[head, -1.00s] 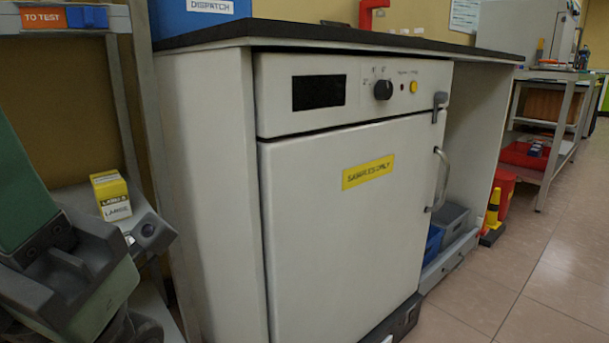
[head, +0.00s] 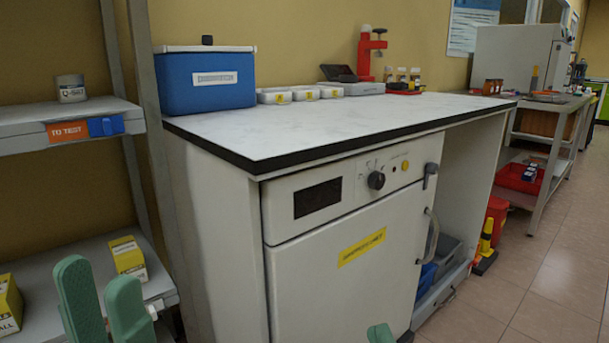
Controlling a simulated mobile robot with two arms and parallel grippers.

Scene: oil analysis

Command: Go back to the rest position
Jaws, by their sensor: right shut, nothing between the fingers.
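My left gripper (head: 103,292) is at the lower left of the head view. Its two green fingers point up and stand apart with nothing between them, in front of the lower shelf. My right gripper (head: 380,333) shows only as a small green tip at the bottom edge, in front of the cabinet door. It is shut and empty. The rest of both arms is out of the picture.
A white cabinet (head: 345,285) stands under the worktop (head: 300,125). A blue box (head: 205,95) sits on top. A shelf rack (head: 20,122) at left holds a jar (head: 70,88) and yellow boxes (head: 127,255).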

